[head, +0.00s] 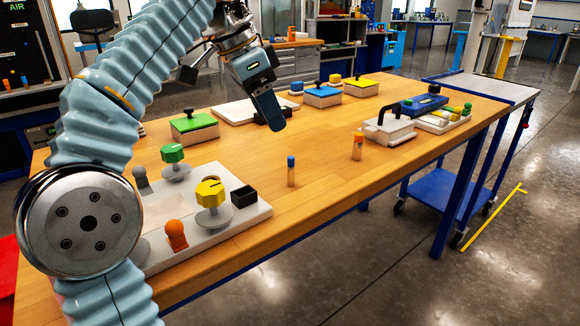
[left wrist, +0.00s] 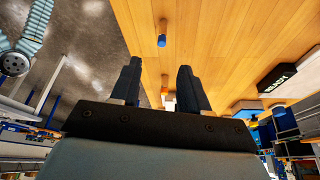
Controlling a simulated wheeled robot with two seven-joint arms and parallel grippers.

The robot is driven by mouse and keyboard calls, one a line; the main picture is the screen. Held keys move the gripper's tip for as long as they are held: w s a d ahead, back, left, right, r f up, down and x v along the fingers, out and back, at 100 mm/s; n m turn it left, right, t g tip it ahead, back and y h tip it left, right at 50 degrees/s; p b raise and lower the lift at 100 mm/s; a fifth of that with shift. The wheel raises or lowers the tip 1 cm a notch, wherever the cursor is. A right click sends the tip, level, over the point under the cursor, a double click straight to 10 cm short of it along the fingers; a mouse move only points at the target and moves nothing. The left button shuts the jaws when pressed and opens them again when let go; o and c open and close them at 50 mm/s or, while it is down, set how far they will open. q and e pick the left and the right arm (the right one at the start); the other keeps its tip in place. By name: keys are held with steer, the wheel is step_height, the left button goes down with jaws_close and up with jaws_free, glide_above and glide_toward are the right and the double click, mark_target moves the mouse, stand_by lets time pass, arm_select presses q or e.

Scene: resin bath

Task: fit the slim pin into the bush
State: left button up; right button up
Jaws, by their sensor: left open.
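A slim orange pin with a blue top (head: 291,171) stands upright on the wooden table near its front edge. Its blue end also shows in the left wrist view (left wrist: 162,41). A thicker orange pin (head: 357,145) stands farther right. My left gripper (head: 270,118) is above the table, behind and left of the slim pin, pointing down. In the left wrist view its two dark fingers (left wrist: 159,66) are apart with nothing gripped between them. I cannot make out the bush for certain; the gripper covers part of a white plate (head: 232,112). My right gripper is not in view.
A grey panel with green (head: 173,153) and yellow (head: 209,188) knobs and a black box (head: 244,196) lies front left. Lidded boxes in green (head: 194,122), blue (head: 322,91) and yellow (head: 361,85) stand behind. A black "READY" sign (left wrist: 278,78) shows. The table's middle is clear.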

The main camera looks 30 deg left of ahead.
mark_target(291, 157)
arm_select(q)
steer(key=x, duration=1.1)
steer(key=shift+w, duration=0.15)
jaws_close()
